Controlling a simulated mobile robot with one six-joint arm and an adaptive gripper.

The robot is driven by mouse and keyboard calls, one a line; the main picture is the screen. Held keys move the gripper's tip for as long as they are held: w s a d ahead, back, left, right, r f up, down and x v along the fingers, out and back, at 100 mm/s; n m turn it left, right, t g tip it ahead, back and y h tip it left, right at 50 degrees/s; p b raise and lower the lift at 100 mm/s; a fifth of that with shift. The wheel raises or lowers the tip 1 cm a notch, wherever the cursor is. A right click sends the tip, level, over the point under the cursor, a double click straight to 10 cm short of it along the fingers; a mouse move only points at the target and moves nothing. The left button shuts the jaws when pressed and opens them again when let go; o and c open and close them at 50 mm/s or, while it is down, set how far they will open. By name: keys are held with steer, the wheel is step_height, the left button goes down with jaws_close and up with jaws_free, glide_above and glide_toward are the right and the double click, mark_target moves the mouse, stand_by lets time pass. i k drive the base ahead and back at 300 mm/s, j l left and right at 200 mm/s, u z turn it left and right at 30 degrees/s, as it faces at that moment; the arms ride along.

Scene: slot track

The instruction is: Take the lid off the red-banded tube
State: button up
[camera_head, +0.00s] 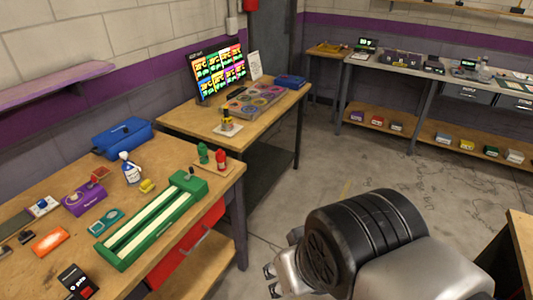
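My gripper (271,280) is low in the middle of the view, over the floor and right of the workbench, well apart from both containers. Its two dark fingertips show with a gap between them and nothing in it. The arm hides much of the gripper.
A green track (190,186) with pale slots lies along the workbench's front. A spray bottle (129,169), a yellow block (147,186) and a blue toolbox (122,137) are nearby. A second table (180,116) with a monitor (217,72) stands behind. The central floor is clear.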

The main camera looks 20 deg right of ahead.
mark_target(221, 155)
steer(key=i+z, duration=0.2)
steer(key=i, duration=0.6)
steer(key=i+j+z, duration=0.2)
steer(key=i, duration=0.6)
